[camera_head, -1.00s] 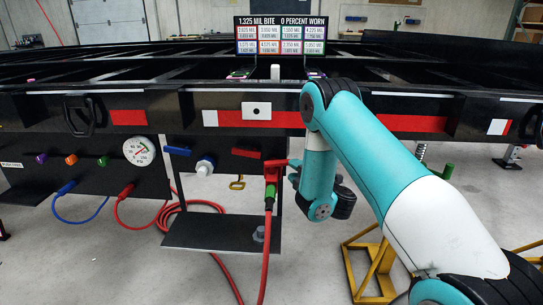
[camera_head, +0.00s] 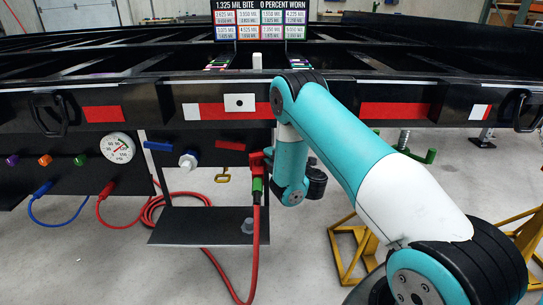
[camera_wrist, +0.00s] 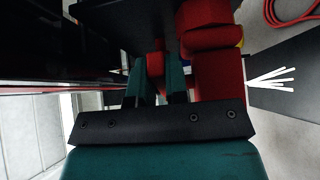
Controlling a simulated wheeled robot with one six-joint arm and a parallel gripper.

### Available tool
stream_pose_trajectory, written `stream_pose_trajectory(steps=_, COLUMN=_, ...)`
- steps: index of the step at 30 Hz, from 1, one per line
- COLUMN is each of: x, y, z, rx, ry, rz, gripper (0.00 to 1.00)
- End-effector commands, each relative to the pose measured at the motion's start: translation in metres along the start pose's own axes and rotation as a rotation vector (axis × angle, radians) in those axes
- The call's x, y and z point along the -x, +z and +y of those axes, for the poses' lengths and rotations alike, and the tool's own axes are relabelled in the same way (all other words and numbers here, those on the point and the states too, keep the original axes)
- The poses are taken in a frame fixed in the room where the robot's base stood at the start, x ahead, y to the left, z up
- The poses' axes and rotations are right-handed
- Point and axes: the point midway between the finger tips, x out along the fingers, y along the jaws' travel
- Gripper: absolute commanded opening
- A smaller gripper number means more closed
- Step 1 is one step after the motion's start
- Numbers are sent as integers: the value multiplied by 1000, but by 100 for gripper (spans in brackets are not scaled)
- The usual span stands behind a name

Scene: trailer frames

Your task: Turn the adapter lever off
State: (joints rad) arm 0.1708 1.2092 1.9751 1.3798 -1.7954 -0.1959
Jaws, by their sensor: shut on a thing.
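The red adapter (camera_head: 256,164) hangs upright under the trailer's front beam, with a green collar and a red hose below it. In the wrist view its red body (camera_wrist: 215,75) fills the space right of my fingers. My gripper (camera_wrist: 157,72) has its two teal fingers on either side of a narrow red piece, the adapter lever (camera_wrist: 155,64), and is shut on it. The lever's far end is hidden. In the head view my wrist stands just right of the adapter, and my fingers are too hidden to make out.
A pressure gauge (camera_head: 117,148) and blue and red hoses are further left. A yellow stand (camera_head: 350,250) is on the floor at right.

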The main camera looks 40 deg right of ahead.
Motion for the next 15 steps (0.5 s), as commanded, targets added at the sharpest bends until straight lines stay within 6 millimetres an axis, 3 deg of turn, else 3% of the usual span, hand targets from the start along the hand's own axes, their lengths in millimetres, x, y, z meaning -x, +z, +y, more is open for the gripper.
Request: stream_pose_trajectory(steps=15, x=5, y=-2, z=-5, rx=3, ry=11, rz=-210, gripper=0)
